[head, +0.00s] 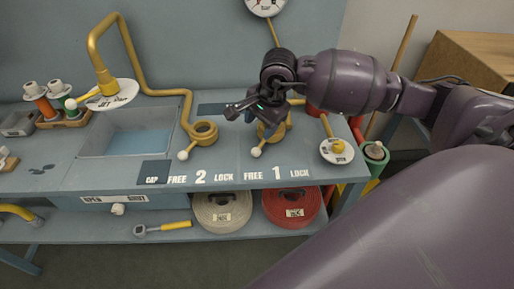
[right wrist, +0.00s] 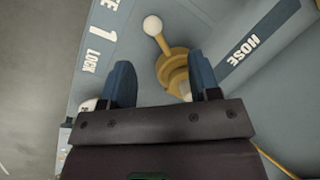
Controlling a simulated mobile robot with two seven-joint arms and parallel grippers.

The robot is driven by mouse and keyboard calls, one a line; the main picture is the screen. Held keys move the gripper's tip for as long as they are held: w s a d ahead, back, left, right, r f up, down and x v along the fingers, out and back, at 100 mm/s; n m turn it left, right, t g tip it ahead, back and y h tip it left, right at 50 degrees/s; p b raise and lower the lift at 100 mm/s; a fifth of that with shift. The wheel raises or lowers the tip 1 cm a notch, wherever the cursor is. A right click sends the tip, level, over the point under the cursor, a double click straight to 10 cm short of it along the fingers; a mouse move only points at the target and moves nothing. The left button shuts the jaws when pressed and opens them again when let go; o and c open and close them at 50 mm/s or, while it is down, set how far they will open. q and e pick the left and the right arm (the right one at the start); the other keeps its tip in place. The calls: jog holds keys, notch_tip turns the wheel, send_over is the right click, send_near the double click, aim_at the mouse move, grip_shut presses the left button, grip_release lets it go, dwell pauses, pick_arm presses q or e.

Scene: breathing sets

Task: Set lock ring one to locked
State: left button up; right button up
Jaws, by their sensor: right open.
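Lock ring one is a brass ring (head: 268,132) on the bench behind the FREE 1 LOCK lettering (head: 276,174). Its short lever ends in a white ball (head: 257,152), which points to the front, on the FREE side. My right gripper (head: 246,110) is above the ring and partly covers it in the head view. In the right wrist view the open gripper (right wrist: 162,78) has the ring (right wrist: 174,62) between and beyond its blue fingers, with the white ball (right wrist: 152,25) past the fingertips. I cannot tell whether a finger touches it. My left gripper is out of view.
Lock ring two (head: 204,131), with its own white-ball lever (head: 183,155), stands to the left, below a brass pipe (head: 185,105). A sink (head: 140,140) is farther left. A round white plate with a yellow knob (head: 337,150) is to the right.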

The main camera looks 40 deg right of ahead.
aim_at(257, 149)
jog(key=shift+n+h, duration=0.3)
jog(key=shift+n, duration=0.2)
jog(key=x, duration=0.7)
jog(key=s+x, duration=0.1)
jog(key=x, duration=0.3)
jog(key=shift+d+f+b, duration=0.1)
jog(key=shift+d+b, duration=0.2)
grip_shut()
